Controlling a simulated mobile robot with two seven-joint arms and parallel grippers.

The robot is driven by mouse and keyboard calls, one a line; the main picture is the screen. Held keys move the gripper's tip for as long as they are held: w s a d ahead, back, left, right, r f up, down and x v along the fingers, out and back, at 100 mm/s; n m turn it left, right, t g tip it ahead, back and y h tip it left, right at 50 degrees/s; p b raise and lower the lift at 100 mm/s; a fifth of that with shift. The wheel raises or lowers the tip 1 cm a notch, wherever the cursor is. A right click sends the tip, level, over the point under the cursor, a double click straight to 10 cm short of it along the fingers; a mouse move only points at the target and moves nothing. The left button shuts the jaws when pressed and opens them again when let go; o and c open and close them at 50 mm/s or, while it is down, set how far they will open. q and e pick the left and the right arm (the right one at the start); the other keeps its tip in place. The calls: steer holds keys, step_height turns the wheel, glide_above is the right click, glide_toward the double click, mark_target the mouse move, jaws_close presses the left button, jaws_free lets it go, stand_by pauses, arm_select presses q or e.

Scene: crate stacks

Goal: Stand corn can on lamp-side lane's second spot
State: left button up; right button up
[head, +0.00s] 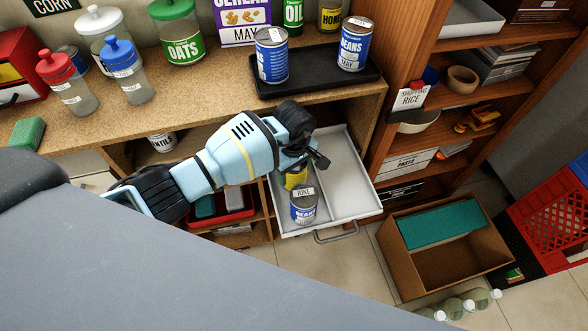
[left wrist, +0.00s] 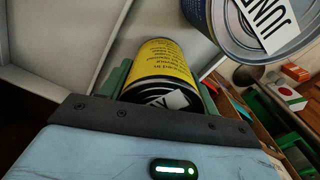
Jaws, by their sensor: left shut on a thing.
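My left gripper (head: 296,168) is over the open light-grey drawer (head: 352,190), shut on a yellow can (head: 295,180). In the left wrist view the yellow can (left wrist: 160,65) is between the green fingers, its dark end toward the camera; its name is not readable, but it fits the corn can. A divider splits the drawer into two lanes. A blue beans can (head: 303,207) labelled JUNE stands in the left lane, just in front of the yellow can. Whether the yellow can touches the drawer floor is unclear. The right lane looks empty. No lamp and no right gripper show.
The counter (head: 215,78) above holds jars and a black tray (head: 330,75) with two blue cans. A shelf unit (head: 405,60) stands right of the drawer. A cardboard box (head: 400,270) and a red crate (head: 548,215) are on the floor at right.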

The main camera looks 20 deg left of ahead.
arm_select(q)
steer(key=shift+f, duration=0.1)
steer(key=o, duration=1.3)
steer(key=shift+c, duration=0.2)
steer(key=shift+r+p, duration=0.3)
steer(key=shift+r, duration=3.6)
